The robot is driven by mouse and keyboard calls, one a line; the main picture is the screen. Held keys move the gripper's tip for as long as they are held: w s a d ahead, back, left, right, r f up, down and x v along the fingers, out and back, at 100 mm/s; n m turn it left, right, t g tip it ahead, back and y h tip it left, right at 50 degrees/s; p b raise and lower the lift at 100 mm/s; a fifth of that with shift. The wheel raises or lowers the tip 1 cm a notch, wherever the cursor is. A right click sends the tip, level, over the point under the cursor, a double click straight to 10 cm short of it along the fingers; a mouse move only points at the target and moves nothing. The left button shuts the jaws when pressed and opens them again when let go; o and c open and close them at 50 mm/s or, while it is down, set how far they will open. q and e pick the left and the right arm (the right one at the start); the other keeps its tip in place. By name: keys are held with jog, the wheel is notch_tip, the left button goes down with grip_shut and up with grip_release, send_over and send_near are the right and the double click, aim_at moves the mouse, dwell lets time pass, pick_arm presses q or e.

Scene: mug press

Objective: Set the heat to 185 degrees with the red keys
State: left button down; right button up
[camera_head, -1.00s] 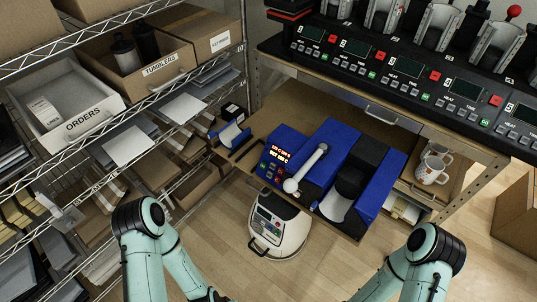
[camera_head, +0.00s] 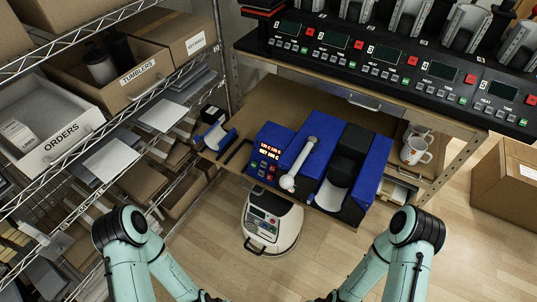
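The blue mug press (camera_head: 318,165) stands on the wooden shelf in front of me, with a white-knobbed lever (camera_head: 288,182) and a dark, curved mug cradle at its right. Its control panel (camera_head: 262,166) on the left side has a lit display (camera_head: 268,151) with orange-red text, too small to read surely. Small keys, some red and some green, sit below the display. My two teal arms come in from the bottom left and bottom right and point inward. Nothing of mine touches the press.
White mugs (camera_head: 415,150) stand at the right. A row of black presses (camera_head: 385,62) fills the upper bench. A wire rack with an orders bin (camera_head: 62,143) is on the left. A white round machine (camera_head: 270,226) stands below.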

grip_shut()
dwell(1.9)
